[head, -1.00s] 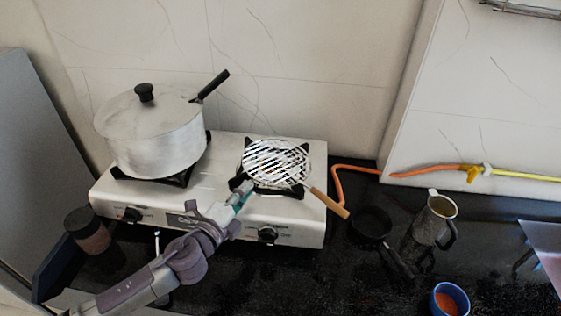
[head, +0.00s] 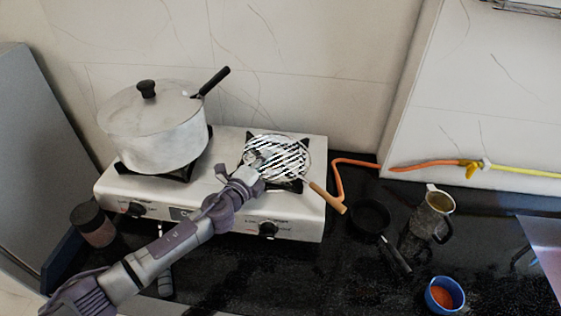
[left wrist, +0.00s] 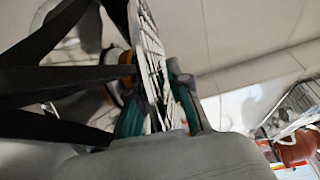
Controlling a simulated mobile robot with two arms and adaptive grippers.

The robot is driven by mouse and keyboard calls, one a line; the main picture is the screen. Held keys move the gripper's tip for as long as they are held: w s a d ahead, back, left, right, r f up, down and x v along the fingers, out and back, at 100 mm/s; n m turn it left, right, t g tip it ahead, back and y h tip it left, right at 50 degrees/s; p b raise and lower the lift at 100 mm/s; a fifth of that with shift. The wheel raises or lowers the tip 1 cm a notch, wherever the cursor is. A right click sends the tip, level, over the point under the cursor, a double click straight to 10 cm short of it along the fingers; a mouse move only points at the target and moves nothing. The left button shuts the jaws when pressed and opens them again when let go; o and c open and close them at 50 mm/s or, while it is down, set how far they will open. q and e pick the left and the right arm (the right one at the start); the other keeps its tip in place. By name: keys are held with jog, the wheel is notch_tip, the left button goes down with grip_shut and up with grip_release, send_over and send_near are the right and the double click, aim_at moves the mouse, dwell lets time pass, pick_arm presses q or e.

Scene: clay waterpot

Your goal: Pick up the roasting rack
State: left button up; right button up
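The roasting rack (head: 290,158) is a round wire mesh with a wooden handle (head: 326,198). It lies on the right burner of the white stove, its handle pointing to the front right. My left gripper (head: 252,162) is at the rack's left edge in the head view. In the left wrist view, the mesh (left wrist: 152,55) runs edge-on between the two teal-padded fingers of my left gripper (left wrist: 158,100). The fingers stand apart on either side of it, and I see no firm grip. My right gripper is not in view.
A large lidded pot (head: 160,130) stands on the left burner of the stove (head: 225,150). A jar (head: 93,224) is at the left. A small black pan (head: 370,217), a metal jug (head: 428,222) and a blue cup (head: 444,294) are to the right. An orange hose (head: 350,162) runs behind.

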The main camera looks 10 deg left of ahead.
pick_arm(q)
jog(key=shift+s+a, duration=0.1)
grip_shut()
jog(key=shift+r, duration=0.15)
